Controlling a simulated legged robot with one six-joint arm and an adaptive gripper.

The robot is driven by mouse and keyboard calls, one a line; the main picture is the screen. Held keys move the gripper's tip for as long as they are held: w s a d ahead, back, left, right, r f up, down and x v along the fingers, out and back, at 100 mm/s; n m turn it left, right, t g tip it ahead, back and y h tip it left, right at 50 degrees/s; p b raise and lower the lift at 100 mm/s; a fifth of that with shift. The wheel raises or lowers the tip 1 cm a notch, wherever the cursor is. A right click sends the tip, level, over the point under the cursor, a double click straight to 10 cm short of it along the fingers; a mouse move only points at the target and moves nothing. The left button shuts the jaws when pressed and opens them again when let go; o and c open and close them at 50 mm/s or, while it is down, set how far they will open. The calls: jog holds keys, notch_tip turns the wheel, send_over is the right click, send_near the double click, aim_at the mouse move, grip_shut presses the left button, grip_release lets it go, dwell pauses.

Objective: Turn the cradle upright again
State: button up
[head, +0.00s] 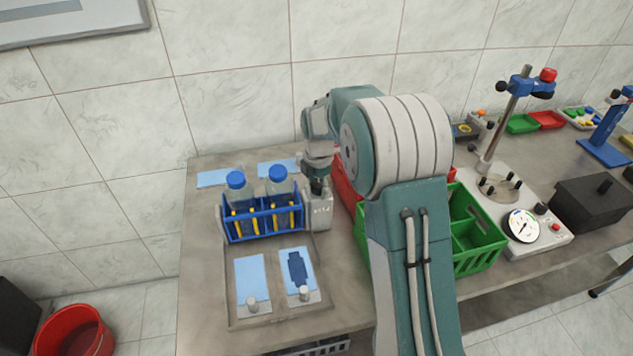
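The blue cradle (262,229) sits between end supports on a metal plate at the left part of the table. It holds two clear bottles, a left bottle (238,199) and a right bottle (280,184). Both have blue caps on top, and yellow strips show at the cradle's front. The cradle looks upright or nearly so; a slight tilt cannot be told. A grey block (320,211) with dark lettering stands at the cradle's right end. My gripper (318,187) points down at the top of this block. Its fingertips are small and dark, so contact and opening cannot be told.
Light-blue pads (252,275) with metal pegs lie in front; the right one carries a dark-blue shape (297,268). A green crate (480,238) and part of a red bin (345,183) stand right, partly behind my arm. A gauge stand (523,226) is farther right.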

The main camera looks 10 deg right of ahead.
jog(key=shift+d+f, duration=0.15)
jog(key=shift+d, duration=0.2)
jog(key=m, duration=0.3)
jog(key=shift+a+m, duration=0.4)
jog(key=shift+d+m, duration=0.1)
jog(key=shift+m, duration=0.5)
jog(key=c, duration=1.1)
jog(key=shift+o, duration=0.2)
